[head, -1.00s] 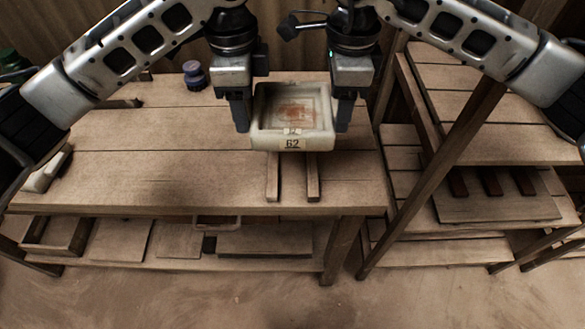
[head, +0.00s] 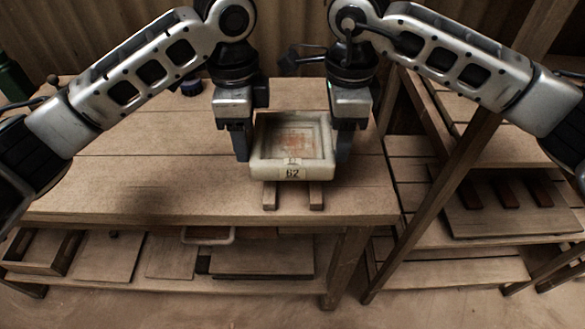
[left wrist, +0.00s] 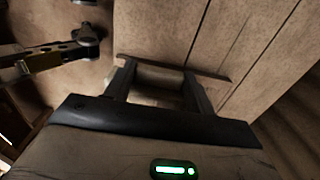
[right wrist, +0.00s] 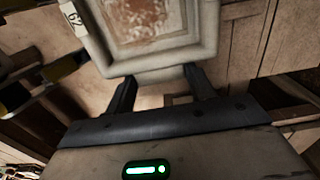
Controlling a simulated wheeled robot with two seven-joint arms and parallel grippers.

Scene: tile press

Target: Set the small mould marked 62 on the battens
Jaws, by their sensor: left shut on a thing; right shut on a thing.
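The small mould (head: 291,173) is a pale, square, shallow tray with a reddish stain inside and a label on its front that reads 62. My left gripper (head: 243,150) is shut on its left side and my right gripper (head: 343,150) on its right side. The mould looks level, over the two battens (head: 270,196) on the bench; their front ends show below it and the rest is hidden. I cannot tell whether it touches them. In the right wrist view the mould's wall (right wrist: 160,68) is at the fingers. In the left wrist view little of the mould shows.
The wooden bench top (head: 130,190) is clear in front and to the left. A dark jar (head: 192,87) stands at the back and a green bottle (head: 12,78) at the far left. A rack post (head: 455,150) rises on the right.

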